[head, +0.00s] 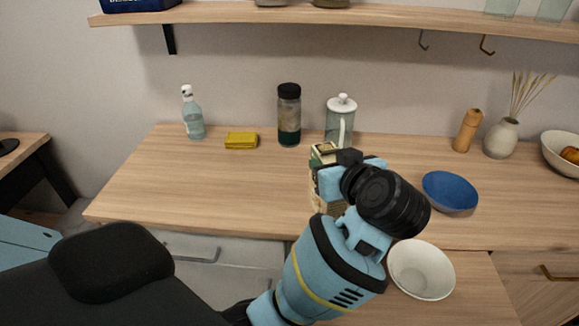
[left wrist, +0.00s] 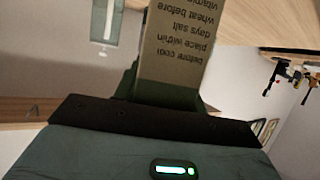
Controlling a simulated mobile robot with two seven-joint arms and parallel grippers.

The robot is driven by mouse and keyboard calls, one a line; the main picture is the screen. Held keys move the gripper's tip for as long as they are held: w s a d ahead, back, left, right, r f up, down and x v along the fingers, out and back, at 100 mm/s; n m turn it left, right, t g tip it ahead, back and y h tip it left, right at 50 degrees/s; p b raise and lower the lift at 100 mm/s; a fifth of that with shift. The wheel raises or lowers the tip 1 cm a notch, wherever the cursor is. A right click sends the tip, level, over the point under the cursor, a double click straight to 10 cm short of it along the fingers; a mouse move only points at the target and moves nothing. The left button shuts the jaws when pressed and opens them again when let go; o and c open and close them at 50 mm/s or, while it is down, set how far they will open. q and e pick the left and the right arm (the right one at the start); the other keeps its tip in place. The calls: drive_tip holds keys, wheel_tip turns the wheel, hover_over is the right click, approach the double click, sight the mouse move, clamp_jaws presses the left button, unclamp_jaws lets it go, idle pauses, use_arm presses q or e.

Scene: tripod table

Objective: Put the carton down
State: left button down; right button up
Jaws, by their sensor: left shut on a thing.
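The carton (head: 317,192) is beige and dark green and shows in the middle of the head view, partly hidden behind my left arm. My left gripper (head: 329,172) is shut on it. In the left wrist view the carton (left wrist: 175,50) rises from between the fingers, with lines of printed text on its beige side. The carton looks roughly upright over the front part of the wooden counter (head: 230,180). Its lower end is mostly hidden, so I cannot tell whether it touches the counter. My right gripper is not in view.
A white bowl (head: 421,270) and a blue bowl (head: 450,192) are right of my arm. A glass press (head: 340,122), a dark-lidded jar (head: 289,115), a yellow sponge (head: 241,140) and a bottle (head: 193,113) stand at the back. The counter's left part is clear.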

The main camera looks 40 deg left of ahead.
use_arm(q)
drive_tip(key=w+a+f, duration=0.1)
drive_tip(key=w+a, duration=0.2)
drive_tip(key=a, duration=0.8)
drive_tip(key=shift+w+a, duration=0.15)
drive_tip(key=shift+w, duration=0.05)
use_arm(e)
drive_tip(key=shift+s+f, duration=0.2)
use_arm(q)
drive_tip(key=shift+a, duration=0.1)
drive_tip(key=f, duration=0.2)
drive_tip(key=a+f+b, duration=0.1)
drive_tip(key=shift+w+f, duration=0.15)
drive_tip(key=shift+f, duration=0.2)
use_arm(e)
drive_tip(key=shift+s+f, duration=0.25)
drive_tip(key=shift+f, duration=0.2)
use_arm(q)
drive_tip(key=shift+f, duration=0.1)
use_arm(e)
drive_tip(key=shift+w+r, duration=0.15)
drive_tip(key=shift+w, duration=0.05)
use_arm(q)
drive_tip(key=c, duration=0.8)
unclamp_jaws()
drive_tip(key=shift+f, duration=0.1)
